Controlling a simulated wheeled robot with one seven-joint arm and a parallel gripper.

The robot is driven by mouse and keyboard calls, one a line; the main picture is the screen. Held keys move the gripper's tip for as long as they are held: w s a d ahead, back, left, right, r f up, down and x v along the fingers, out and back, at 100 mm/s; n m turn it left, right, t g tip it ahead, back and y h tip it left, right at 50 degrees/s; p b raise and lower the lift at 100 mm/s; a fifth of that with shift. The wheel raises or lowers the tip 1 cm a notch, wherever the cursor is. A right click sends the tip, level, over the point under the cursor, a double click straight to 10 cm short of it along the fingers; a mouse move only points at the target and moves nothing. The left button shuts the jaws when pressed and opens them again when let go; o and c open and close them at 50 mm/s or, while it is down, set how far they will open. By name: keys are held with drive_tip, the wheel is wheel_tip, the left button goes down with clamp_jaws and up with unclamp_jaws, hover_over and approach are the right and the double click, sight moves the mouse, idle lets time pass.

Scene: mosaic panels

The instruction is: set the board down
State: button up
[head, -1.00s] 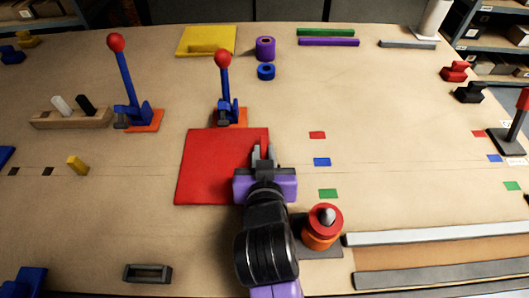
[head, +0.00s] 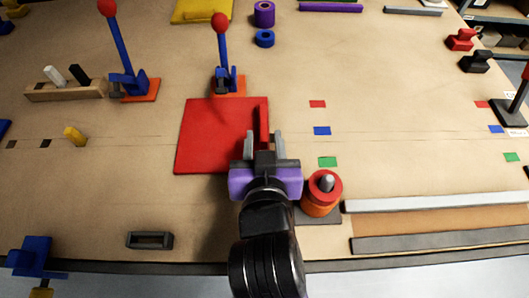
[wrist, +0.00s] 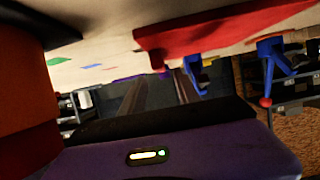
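The red board (head: 215,140) lies flat on the table, left of and beyond my gripper. A raised red handle (head: 264,122) stands along its right side. My gripper (head: 264,146) is open, its two grey fingers spread apart just in front of the handle's near end, nothing held between them. In the wrist view the board (wrist: 235,28) shows at the top, above the spread fingers (wrist: 160,95).
An orange and red ring stack (head: 320,195) on a post stands close right of my gripper. A blue lever with a red knob (head: 222,55) stands behind the board. Grey rails (head: 440,203) lie at the front right. The table right of the board is mostly clear.

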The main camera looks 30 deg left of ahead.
sight(263, 124)
drive_tip(key=v, duration=0.4)
drive_tip(key=shift+s, duration=0.15)
drive_tip(key=shift+o, duration=0.4)
drive_tip(key=shift+s+d+r, duration=0.25)
drive_tip(key=shift+r, duration=0.05)
drive_tip(key=shift+w+r+p, duration=0.1)
drive_tip(key=shift+w+p, duration=0.15)
drive_tip(key=shift+p, duration=0.4)
drive_tip(key=p+x, duration=0.2)
drive_tip(key=p, duration=0.1)
drive_tip(key=shift+w+a+p, duration=0.1)
drive_tip(key=shift+w+p, duration=0.2)
drive_tip(key=shift+w+a+f+p, duration=0.55)
drive_tip(key=shift+w+f+p, duration=0.05)
drive_tip(key=shift+f+p, duration=0.1)
drive_tip(key=shift+p+x, duration=0.75)
drive_tip(key=shift+x, duration=2.8)
clamp_jaws()
